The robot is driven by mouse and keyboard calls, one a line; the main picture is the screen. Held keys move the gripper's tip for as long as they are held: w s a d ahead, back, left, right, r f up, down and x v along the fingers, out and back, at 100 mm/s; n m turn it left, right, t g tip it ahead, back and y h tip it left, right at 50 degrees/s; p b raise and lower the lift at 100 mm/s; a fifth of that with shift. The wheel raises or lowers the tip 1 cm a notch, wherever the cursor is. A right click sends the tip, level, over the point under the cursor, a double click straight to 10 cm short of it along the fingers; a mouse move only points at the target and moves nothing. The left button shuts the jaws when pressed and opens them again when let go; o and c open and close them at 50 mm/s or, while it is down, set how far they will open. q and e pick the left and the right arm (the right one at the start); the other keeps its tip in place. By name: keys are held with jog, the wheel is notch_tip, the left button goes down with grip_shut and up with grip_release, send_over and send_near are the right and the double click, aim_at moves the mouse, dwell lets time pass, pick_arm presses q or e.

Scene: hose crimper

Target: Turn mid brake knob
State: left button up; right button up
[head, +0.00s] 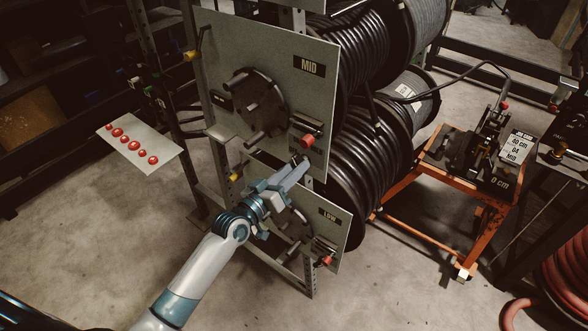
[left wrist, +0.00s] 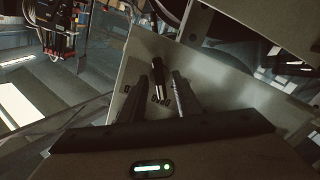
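The MID panel (head: 240,55) is an upright grey plate with a round crank plate and a MID label. At its lower right edge is a red-ended part (head: 308,141). My left gripper (head: 302,163) reaches up from below to the panel's lower edge, just under that red end. A small dark piece shows at its tips in the head view. In the left wrist view, a black cylindrical knob (left wrist: 158,78) stands out from a grey plate between my two parted fingers, with gaps visible. I cannot tell for sure that it is the mid brake knob. My right gripper is not in view.
The LOW panel (head: 335,225) is below, behind my left arm, with its own red-ended part (head: 326,261). Black hose reels (head: 360,155) stand behind the panels. An orange cart (head: 405,217) stands at right. A plate with several red buttons (head: 133,148) is at left.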

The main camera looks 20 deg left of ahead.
pick_arm(q)
jog(key=shift+s+f, duration=0.1)
jog(key=b+v, duration=0.4)
jog(key=v, duration=1.3)
jog(key=shift+b, duration=0.4)
